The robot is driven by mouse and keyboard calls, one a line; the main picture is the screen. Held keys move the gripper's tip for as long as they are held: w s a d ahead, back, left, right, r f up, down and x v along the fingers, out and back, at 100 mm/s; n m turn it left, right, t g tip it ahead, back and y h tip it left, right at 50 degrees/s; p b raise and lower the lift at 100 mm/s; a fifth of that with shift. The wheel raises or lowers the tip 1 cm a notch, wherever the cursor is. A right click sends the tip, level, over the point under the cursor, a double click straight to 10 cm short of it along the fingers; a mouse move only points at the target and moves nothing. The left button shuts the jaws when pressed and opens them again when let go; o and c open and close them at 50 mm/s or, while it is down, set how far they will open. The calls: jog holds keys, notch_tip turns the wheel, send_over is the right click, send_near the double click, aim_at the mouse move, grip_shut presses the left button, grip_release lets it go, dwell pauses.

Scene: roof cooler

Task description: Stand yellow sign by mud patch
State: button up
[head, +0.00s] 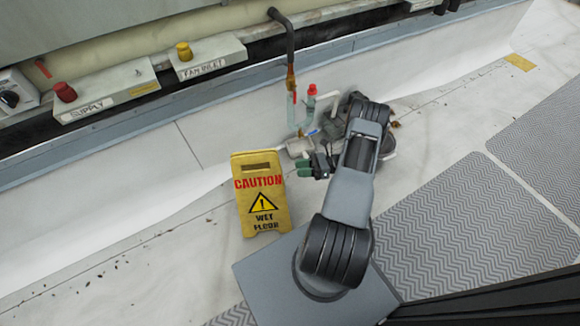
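The yellow caution sign (259,198) stands upright on the pale floor, left of my arm, with its "CAUTION WET FLOOR" face toward the camera. A slot shows near its top. My gripper (312,166) appears at the end of my folded arm, to the upper right of the sign and apart from it in the picture. My arm partly hides it, and its fingers are too small and dark to read. I cannot make out a clear mud patch; the floor behind my arm is partly hidden.
A pipe with a red-handled valve (292,95) comes down behind the sign, near my gripper. Boxes marked "SUPPLY" (108,92) and "FAN INLET" (209,57) line the wall. Grey ribbed mats (460,225) lie at right. The floor at left (130,265) is open, with dark specks.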

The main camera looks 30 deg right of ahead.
jog(key=a+r+n+g+h, duration=0.45)
jog(key=r+n, duration=0.25)
jog(key=r, duration=0.2)
jog(key=a+r+n+g+h, duration=0.3)
jog(key=a+r+n+g, duration=0.25)
jog(key=r, duration=0.35)
jog(key=s+a+r+n+t+h, duration=0.5)
jog(key=s+r+n+h, duration=0.4)
jog(key=r+n, duration=0.2)
jog(key=shift+a+r+n+t, duration=0.3)
jog(key=shift+n+t, duration=0.2)
jog(key=shift+n, duration=0.25)
